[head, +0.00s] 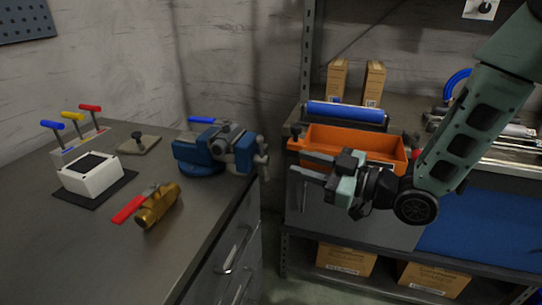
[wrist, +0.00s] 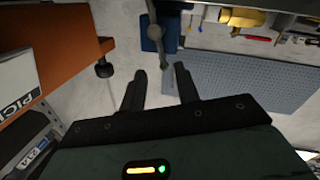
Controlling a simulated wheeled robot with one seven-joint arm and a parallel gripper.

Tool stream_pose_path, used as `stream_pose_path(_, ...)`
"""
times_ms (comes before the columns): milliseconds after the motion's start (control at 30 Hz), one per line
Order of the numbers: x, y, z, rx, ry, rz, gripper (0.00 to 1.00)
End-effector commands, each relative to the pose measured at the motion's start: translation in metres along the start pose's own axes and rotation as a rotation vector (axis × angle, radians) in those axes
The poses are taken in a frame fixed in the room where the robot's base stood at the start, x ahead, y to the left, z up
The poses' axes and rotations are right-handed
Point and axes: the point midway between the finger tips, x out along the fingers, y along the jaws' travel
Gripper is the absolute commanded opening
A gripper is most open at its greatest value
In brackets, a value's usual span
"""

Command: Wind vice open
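The blue vice (head: 205,150) sits at the right edge of the grey bench, with its grey handle (head: 262,160) on the right side. In the wrist view the vice (wrist: 149,42) is at the top, and its handle bar (wrist: 157,30) points down to just beyond my fingertips. My gripper (head: 295,163) is right of the handle in the head view, its fingers pointing left toward it. In the wrist view my gripper (wrist: 160,72) is open, with nothing between the fingers. A gap shows between handle and fingers in the head view. How far the jaws are apart is hard to see.
An orange bin (head: 350,138) stands on the shelf right behind my gripper; its knob (wrist: 105,68) is close left in the wrist view. A brass valve (head: 158,205), a white box (head: 90,178) and coloured levers (head: 72,117) stand on the bench. A gap separates bench and shelf.

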Motion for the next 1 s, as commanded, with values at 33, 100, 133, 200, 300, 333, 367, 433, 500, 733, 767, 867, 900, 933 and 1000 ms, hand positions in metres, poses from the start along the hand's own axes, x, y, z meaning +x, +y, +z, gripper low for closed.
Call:
stream_pose_path(33,0.012,-0.001,-0.001,0.0,0.001,-0.004,0.32)
stream_pose_path(100,0.027,-0.001,-0.001,0.0,0.002,-0.003,0.32)
stream_pose_path(133,0.033,-0.001,-0.001,0.001,0.002,-0.004,0.32)
stream_pose_path(200,0.046,-0.001,-0.001,0.0,0.002,-0.003,0.32)
stream_pose_path(300,0.062,-0.001,-0.001,0.001,0.001,-0.002,0.32)
stream_pose_path(333,0.066,-0.001,0.0,0.0,0.001,-0.002,0.32)
stream_pose_path(367,0.07,0.0,0.0,0.0,0.0,-0.002,0.32)
stream_pose_path(433,0.077,0.0,0.0,0.0,0.0,0.0,0.32)
stream_pose_path(500,0.082,-0.001,0.0,0.0,0.0,-0.001,0.32)
stream_pose_path(733,0.087,0.0,0.0,0.0,0.0,0.0,0.32)
stream_pose_path(767,0.086,0.0,0.0,0.0,0.0,0.0,0.32)
stream_pose_path(867,0.086,0.0,0.0,0.0,-0.001,0.0,0.32)
stream_pose_path(900,0.086,0.0,0.0,0.0,-0.001,0.0,0.2)
stream_pose_path(933,0.086,0.0,0.0,0.0,-0.001,0.0,0.12)
stream_pose_path(1000,0.086,0.0,0.0,0.0,-0.001,0.0,0.0)
